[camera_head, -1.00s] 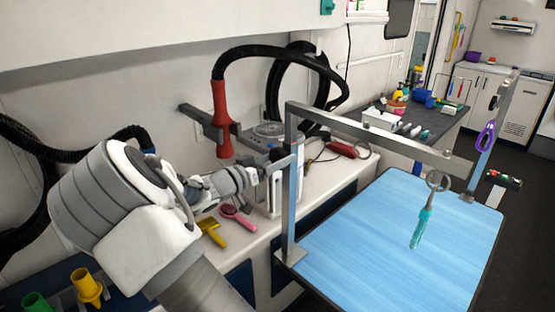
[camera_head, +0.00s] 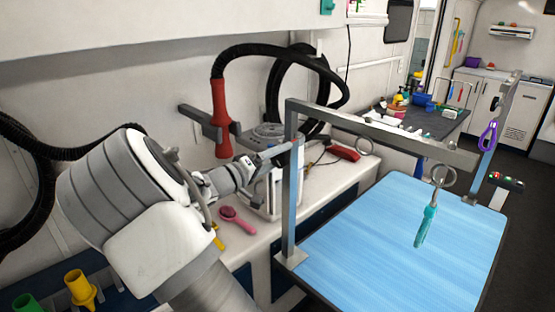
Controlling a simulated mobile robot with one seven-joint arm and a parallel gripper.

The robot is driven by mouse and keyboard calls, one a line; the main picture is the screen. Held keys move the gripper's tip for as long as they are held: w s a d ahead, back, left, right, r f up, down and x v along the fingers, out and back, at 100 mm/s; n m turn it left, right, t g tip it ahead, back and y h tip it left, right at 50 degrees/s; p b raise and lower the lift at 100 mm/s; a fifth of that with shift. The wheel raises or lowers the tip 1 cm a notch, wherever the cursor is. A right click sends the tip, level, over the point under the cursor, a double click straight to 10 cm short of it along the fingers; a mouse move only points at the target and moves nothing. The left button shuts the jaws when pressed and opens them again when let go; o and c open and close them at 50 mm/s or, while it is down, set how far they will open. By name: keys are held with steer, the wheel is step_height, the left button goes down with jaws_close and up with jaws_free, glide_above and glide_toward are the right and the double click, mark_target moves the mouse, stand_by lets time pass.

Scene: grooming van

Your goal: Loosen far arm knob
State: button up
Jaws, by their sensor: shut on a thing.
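My gripper (camera_head: 292,147) reaches in from the left to the upper part of this post and is shut on the far arm knob. The knob itself is hidden by the fingers and post.
A red dryer nozzle (camera_head: 221,118) with black hose stands close above my wrist. A pink brush (camera_head: 238,220) and a red clipper (camera_head: 343,153) lie on the white counter (camera_head: 320,180). A purple-handled tool (camera_head: 488,137) hangs at the right post.

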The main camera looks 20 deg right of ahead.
steer(key=n, duration=0.3)
steer(key=shift+n+p, duration=0.3)
steer(key=shift+n, duration=0.1)
steer(key=n+p, duration=0.2)
steer(key=n, duration=0.2)
steer(key=shift+r+n, duration=0.1)
steer(key=shift+n, duration=0.2)
steer(key=n+p, duration=0.2)
steer(key=n, duration=0.2)
steer(key=shift+p, duration=0.3)
steer(key=shift+n+p, duration=0.9)
steer(key=shift+n, duration=0.8)
steer(key=shift+f, duration=0.2)
steer(key=o, duration=1.2)
